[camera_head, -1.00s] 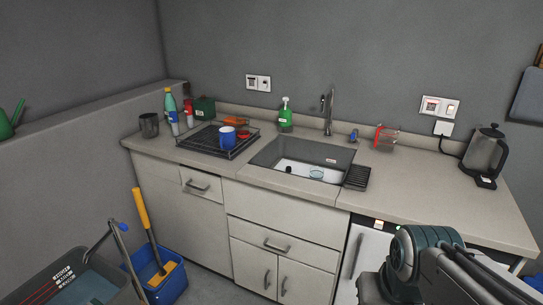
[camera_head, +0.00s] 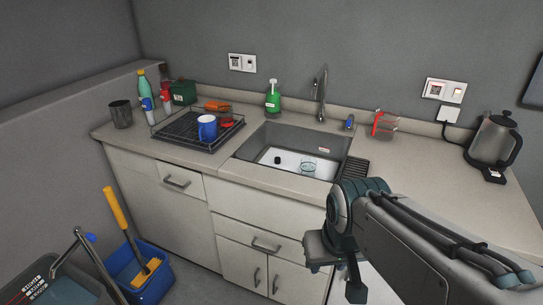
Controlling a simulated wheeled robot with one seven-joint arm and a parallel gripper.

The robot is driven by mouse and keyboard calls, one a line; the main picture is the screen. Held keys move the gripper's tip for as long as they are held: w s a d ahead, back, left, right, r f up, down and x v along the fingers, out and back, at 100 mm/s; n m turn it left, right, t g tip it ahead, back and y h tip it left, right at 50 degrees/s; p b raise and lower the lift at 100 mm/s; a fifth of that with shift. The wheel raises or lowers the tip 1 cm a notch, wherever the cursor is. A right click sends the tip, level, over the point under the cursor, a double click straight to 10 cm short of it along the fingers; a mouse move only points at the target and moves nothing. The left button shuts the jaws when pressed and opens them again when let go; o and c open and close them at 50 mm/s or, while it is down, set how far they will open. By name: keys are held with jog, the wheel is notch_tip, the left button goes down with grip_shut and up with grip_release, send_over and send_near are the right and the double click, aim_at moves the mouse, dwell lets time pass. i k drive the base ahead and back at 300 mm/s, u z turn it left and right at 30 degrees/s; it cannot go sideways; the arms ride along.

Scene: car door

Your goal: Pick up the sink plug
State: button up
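A small black object, which looks like the sink plug (camera_head: 277,160), lies on the pale bottom of the grey sink (camera_head: 255,149), toward its left side. A clear round glass-like item (camera_head: 308,166) is in the sink to its right. My gripper (camera_head: 336,279) is in front of the counter, below and to the right of the sink. Its fingers point down with a gap between them and nothing is seen in it. It is well apart from the plug.
A faucet (camera_head: 322,98) stands behind the sink. A dish rack (camera_head: 178,132) with a blue mug (camera_head: 207,128) stands left of it, and a green soap bottle (camera_head: 272,99) behind. A measuring jug (camera_head: 385,124) and kettle (camera_head: 492,141) stand right. Counter right of the sink is mostly clear.

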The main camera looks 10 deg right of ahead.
aim_at(277, 160)
jog(key=z, duration=0.05)
jog(key=k, duration=0.65)
jog(key=u, duration=0.75)
jog(key=i, duration=1.75)
jog(key=z, duration=0.6)
jog(key=i, duration=0.4)
jog(key=z, duration=0.35)
